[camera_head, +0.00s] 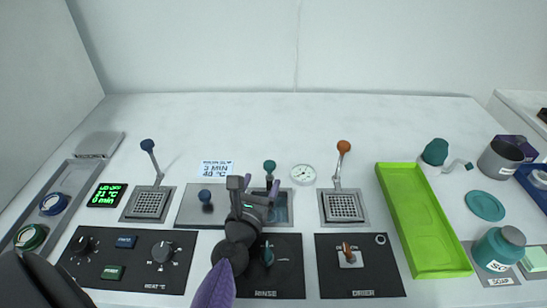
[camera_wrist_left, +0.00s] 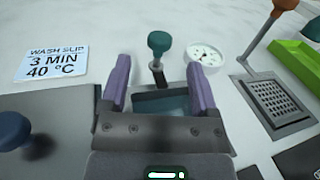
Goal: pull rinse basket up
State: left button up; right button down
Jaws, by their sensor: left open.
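The rinse basket's handle has a teal ball knob (camera_head: 270,166) on a dark stem and stands in the middle of the station, above the RINSE panel (camera_head: 287,283). In the left wrist view, the teal knob (camera_wrist_left: 158,42) shows upright just beyond my fingers. The rinse basin (camera_head: 284,212) holds bluish water; the basket itself is hidden by my gripper. My left gripper (camera_head: 260,188) is open over the basin. In its wrist view, the purple fingers (camera_wrist_left: 158,68) stand either side of the stem's line, with nothing visibly held. My right gripper is not in view.
An orange-knobbed basket handle (camera_head: 343,147) stands to the right and a blue-knobbed one (camera_head: 147,145) to the left. A short blue knob (camera_head: 205,196) on a grey lid is close by. A round dial (camera_head: 303,174) lies behind; a green tray (camera_head: 421,225) is further right.

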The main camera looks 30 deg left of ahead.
pick_arm(q)
jog(key=b+x, duration=0.1)
jog(key=x, duration=0.7)
jog(key=shift+w+a, duration=0.1)
jog(key=shift+w, duration=0.25)
grip_shut()
dwell(0.9)
